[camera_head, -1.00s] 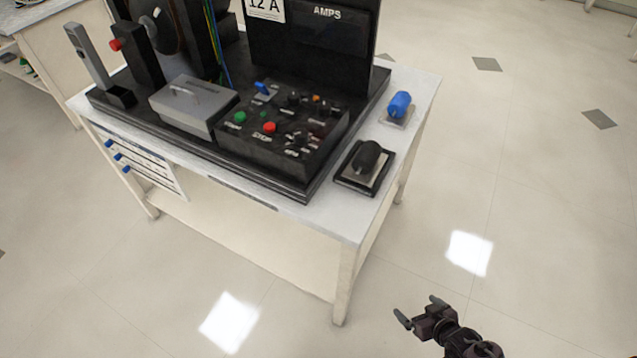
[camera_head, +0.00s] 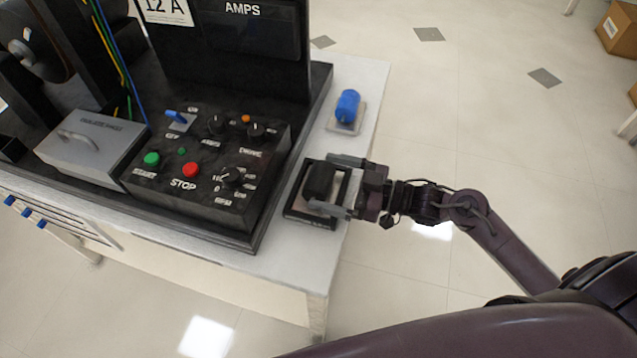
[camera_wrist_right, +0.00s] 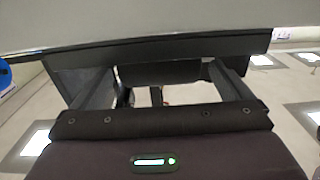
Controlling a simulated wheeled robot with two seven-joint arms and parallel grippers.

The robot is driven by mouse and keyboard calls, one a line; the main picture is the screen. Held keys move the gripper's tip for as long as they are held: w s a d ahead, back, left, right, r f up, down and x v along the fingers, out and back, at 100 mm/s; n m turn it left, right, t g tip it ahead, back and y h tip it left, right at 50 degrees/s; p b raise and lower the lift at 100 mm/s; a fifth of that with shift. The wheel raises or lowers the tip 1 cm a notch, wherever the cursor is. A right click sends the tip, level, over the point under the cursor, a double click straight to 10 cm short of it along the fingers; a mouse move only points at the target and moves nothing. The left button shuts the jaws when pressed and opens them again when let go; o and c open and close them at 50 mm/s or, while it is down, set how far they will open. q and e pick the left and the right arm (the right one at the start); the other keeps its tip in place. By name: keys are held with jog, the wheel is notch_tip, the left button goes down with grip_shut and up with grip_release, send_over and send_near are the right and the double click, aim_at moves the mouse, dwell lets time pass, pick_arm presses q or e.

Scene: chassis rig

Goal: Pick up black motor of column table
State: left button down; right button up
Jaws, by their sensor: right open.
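The black motor (camera_head: 319,179) sits on its dark square base (camera_head: 296,213) at the right end of the white table (camera_head: 360,80). My right gripper (camera_head: 336,184) reaches in from the right, with its open fingers on the far and near sides of the motor. I cannot tell whether the fingers touch it. In the right wrist view the two fingers (camera_wrist_right: 165,90) stand apart with a dark shape, likely the motor, between them, partly hidden. My left gripper is not in view.
A blue motor (camera_head: 347,106) stands on a pale plate behind the black one. The black control panel (camera_head: 215,165) with knobs and a red stop button is close on the left. Open floor (camera_head: 480,130) lies to the right of the table.

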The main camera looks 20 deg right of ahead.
jog(key=x, duration=0.2)
jog(key=shift+w+a, duration=0.2)
jog(key=shift+a, duration=0.1)
jog(key=c, duration=1.4)
jog(key=shift+r, duration=0.15)
jog(key=shift+c, duration=0.2)
